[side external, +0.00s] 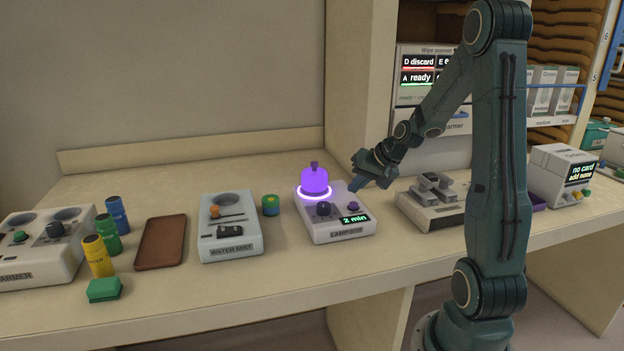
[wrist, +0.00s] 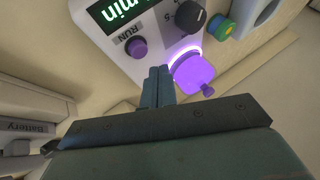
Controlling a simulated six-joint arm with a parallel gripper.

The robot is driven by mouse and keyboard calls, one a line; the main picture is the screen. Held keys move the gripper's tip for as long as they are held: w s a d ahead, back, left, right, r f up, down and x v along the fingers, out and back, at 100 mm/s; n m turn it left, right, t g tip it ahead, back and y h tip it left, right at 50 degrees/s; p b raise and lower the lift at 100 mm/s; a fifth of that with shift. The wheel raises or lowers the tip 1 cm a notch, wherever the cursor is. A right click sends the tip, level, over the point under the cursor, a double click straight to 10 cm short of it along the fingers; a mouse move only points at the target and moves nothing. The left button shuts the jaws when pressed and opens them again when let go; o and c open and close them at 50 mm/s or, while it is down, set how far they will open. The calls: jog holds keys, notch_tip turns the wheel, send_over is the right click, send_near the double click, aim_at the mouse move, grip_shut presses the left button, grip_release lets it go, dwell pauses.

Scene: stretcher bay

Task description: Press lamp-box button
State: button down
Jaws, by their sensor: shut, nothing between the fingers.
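The lamp box (side external: 337,226) is a white unit on the bench, with a green display reading "2 min" (side external: 355,219). A purple knobbed dome (side external: 314,181) sits in a glowing ring on its back left. A dark dial (side external: 323,208) and a small purple button (side external: 353,207) are on its top. In the wrist view the button (wrist: 137,48) is beside the word RUN. My gripper (side external: 355,185) is shut and empty, over or just behind the box's back right edge. In the wrist view its fingertips (wrist: 158,72) are between the button and the dome (wrist: 193,74), apart from the button.
The water mist unit (side external: 231,228) and a small green tin (side external: 271,205) stand left of the lamp box. A grey-white device (side external: 432,203) stands to its right. A brown tray (side external: 161,242) and several coloured bottles are farther left. Bare bench lies in front.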

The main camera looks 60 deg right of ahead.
jog(key=shift+r, duration=1.8)
notch_tip(320, 180, up, 6)
send_over(356, 204)
dwell(0.4)
jog(key=s+a+r+n+g, duration=0.1)
jog(key=s+a+r+n, duration=0.2)
jog(key=a, duration=0.9)
jog(key=s+a+r+n+g, duration=0.1)
jog(key=s+a+n, duration=0.3)
jog(key=a, duration=0.7)
jog(key=s+a+f+n+y, duration=0.1)
jog(key=s+a+n, duration=0.2)
jog(key=s+a, duration=0.2)
jog(key=shift+s+a+f+n, duration=0.2)
jog(key=shift+s+f+n, duration=0.2)
jog(key=shift+s, duration=0.75)
